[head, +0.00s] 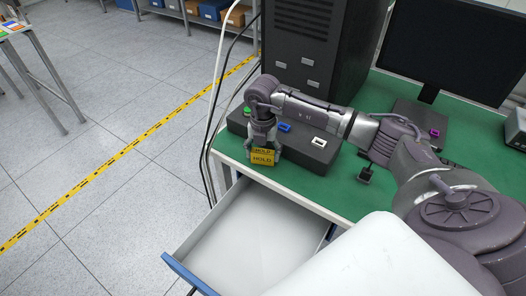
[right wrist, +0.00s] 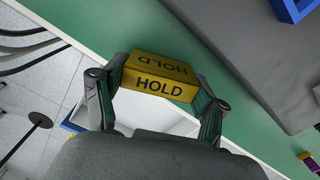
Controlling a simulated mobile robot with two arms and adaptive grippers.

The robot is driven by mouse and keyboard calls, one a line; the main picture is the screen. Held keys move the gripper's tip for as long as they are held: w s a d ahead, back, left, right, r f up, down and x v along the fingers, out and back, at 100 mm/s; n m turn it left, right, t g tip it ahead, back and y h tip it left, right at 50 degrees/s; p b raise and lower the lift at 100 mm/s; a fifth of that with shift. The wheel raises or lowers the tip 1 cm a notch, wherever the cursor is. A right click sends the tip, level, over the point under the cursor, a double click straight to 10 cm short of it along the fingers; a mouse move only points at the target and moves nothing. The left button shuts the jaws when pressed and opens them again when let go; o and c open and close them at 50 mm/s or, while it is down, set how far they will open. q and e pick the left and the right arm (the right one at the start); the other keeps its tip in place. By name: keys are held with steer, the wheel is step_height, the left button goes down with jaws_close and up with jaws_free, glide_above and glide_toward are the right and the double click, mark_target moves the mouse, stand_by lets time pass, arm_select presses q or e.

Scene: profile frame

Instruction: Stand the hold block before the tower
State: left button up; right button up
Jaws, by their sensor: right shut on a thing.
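The hold block (head: 262,158) is a small yellow block with HOLD in black letters. My right gripper (head: 264,150) is shut on it, near the left front edge of the green table top. In the right wrist view the hold block (right wrist: 160,78) sits between the two fingers of the gripper (right wrist: 158,95). I cannot tell whether it touches the table. The black tower (head: 305,50) stands at the back of the table, behind a dark grey flat box. My left gripper is not in view.
The dark box (head: 318,158) carries green, blue and white pieces between block and tower. An open white drawer (head: 245,235) juts out below the table edge. A monitor (head: 450,45) stands at the right. Bare green table top (head: 325,195) shows in front of the box.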

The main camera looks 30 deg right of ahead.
mark_target(263, 151)
steer(key=o, duration=0.8)
steer(key=shift+f, duration=0.1)
step_height(263, 151, up, 12)
steer(key=b, duration=0.2)
steer(key=shift+r+b, duration=0.2)
steer(key=shift+b, duration=0.15)
